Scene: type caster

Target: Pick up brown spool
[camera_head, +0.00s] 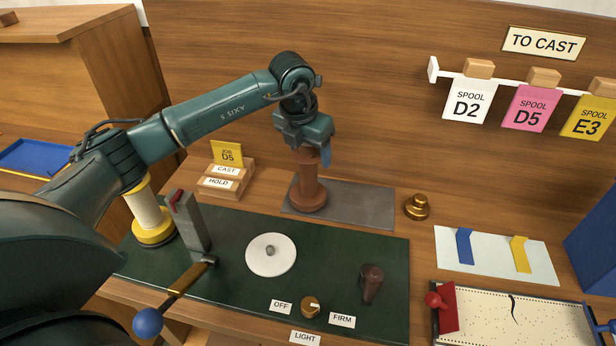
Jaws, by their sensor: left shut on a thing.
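The brown spool (308,188) stands upright on a grey mat (360,203) at the back middle of the bench. It has a wide round base and a narrower post. My left gripper (313,150) points down from above and is shut on the top of the spool. The fingers partly hide the spool's upper end. I cannot tell whether the base still touches the mat. My right gripper is not in view.
A yellow and cream spool (153,222) stands at the left, beside a grey upright block (193,222). A white disc (271,255), a dark brown handle (371,284) and a brass knob (417,207) stand nearby. Paper tags (470,100) hang from a rail at the upper right.

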